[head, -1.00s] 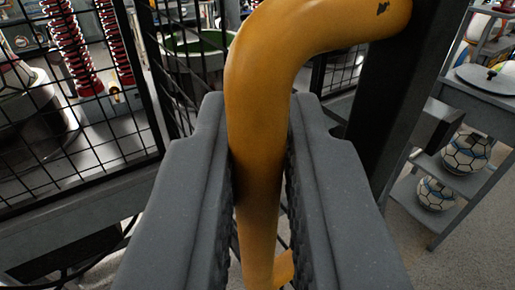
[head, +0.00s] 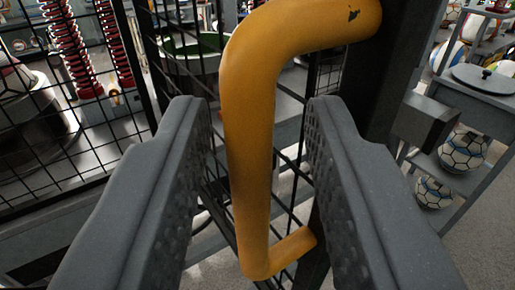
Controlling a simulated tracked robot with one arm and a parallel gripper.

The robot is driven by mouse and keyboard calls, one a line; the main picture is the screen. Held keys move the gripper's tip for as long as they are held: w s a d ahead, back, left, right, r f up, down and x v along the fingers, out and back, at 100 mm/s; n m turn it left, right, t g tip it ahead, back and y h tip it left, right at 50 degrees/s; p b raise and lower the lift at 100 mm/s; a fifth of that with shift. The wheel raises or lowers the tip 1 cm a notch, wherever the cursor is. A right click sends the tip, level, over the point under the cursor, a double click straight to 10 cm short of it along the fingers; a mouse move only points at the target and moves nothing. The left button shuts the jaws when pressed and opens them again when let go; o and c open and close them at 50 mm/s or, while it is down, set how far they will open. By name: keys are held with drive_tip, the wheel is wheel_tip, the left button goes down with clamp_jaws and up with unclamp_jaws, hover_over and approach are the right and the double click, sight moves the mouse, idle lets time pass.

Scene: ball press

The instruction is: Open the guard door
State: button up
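The yellow door handle (head: 247,130) is a thick bent bar with a chipped spot near its top end. It is fixed to a dark post of the guard door (head: 345,150), which also carries black wire mesh. My gripper (head: 257,120) is open, with one grey finger on each side of the handle's upright bar. A gap shows between the bar and both fingers. The handle's lower end bends right to the door frame. The door stands at an angle to the mesh panel on the left, and a gap shows between them.
Behind the mesh panel (head: 110,150) on the left are red coil springs (head: 70,45) and a round metal press part (head: 30,115). A green-rimmed bin (head: 190,52) stands behind. A grey shelf (head: 480,95) with several balls stands at right. Speckled floor shows between.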

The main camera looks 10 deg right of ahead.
drive_tip(key=s+a, duration=0.1)
drive_tip(key=s, duration=1.2)
drive_tip(key=shift+a, duration=0.3)
